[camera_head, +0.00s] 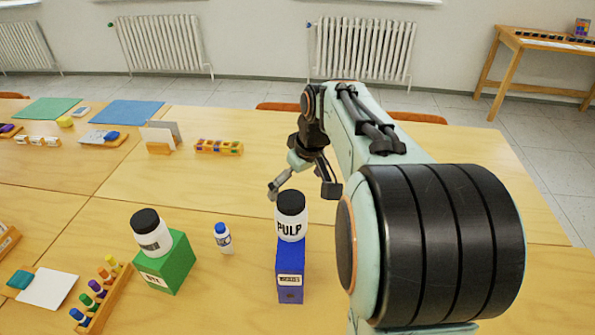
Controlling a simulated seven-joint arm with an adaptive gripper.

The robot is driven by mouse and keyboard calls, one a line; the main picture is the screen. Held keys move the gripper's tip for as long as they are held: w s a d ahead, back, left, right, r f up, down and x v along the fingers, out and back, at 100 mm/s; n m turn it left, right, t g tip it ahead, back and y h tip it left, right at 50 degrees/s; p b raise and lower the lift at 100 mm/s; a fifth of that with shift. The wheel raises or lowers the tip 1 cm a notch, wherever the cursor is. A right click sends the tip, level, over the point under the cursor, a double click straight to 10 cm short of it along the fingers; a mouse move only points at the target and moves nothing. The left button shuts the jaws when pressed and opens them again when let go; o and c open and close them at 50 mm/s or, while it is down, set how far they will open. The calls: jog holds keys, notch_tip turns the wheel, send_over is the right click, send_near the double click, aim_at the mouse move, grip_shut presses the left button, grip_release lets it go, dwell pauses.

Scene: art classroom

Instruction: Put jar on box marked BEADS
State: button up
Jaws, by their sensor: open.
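A white jar marked PULP with a black lid (291,218) stands upright, apparently on top of a blue box (290,271). The blue box has a small front label too small to read surely. Another white jar with a black lid (151,233) sits on a green box (168,263), whose label I cannot read clearly. My gripper (303,190) is open and empty, its fingers spread just beyond or above the PULP jar's lid. I cannot tell the exact gap between them.
A small white bottle with a blue cap (222,238) stands between the boxes. A wooden rack of coloured bottles (102,296) and a white card (48,288) lie at front left. A wooden tray of blocks (219,147) is farther back. Bare table lies between.

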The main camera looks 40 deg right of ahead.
jog(key=s+a+r+g, duration=0.1)
jog(key=s+a, duration=0.3)
jog(key=a, duration=0.3)
jog(key=s+a+g, duration=0.1)
jog(key=s+a, duration=0.4)
jog(key=a, duration=0.1)
jog(key=s+a+f, duration=0.2)
jog(key=s+a, duration=0.1)
jog(key=s, duration=0.2)
jog(key=s+a+f+n+g, duration=0.1)
jog(key=s+a+f, duration=0.2)
jog(key=s, duration=0.3)
jog(key=shift+s+a+f+g+y, duration=0.15)
jog(key=shift+s+a+g+y, duration=0.15)
jog(key=shift+y, duration=0.1)
